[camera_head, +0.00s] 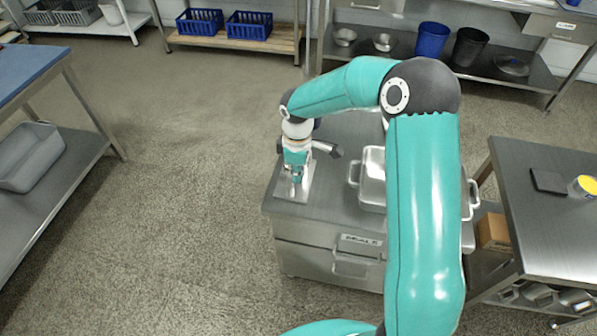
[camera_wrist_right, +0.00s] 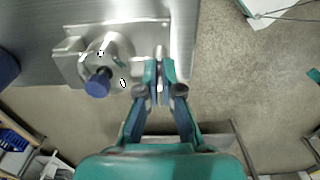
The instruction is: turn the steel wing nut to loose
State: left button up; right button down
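The colloid mill stands at the left end of a steel bench; its steel base (camera_head: 291,192) shows in the head view. The wrist view shows its plate (camera_wrist_right: 182,40) and round steel body with a dark blue knob (camera_wrist_right: 98,84). My right gripper (camera_head: 296,160) reaches down over the mill from above; in the wrist view its fingertips (camera_wrist_right: 159,72) are close together at the plate's right part. A narrow steel piece, seemingly the wing nut (camera_wrist_right: 159,64), shows between them, mostly hidden by the fingers. My left gripper is in neither view.
A lidded steel pan (camera_head: 372,165) stands on the bench right of the mill, partly behind my right arm. A steel table (camera_head: 550,225) is at the right, a blue-topped table (camera_head: 25,68) at the left. Open floor lies left of the bench.

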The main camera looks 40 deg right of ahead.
jog(key=shift+w+d+r, duration=0.1)
jog(key=shift+w+r, duration=0.05)
jog(key=shift+w, duration=0.05)
jog(key=c, duration=1.4)
grip_release()
jog(key=shift+o, duration=0.2)
jog(key=shift+s, duration=0.1)
notch_tip(320, 180, up, 12)
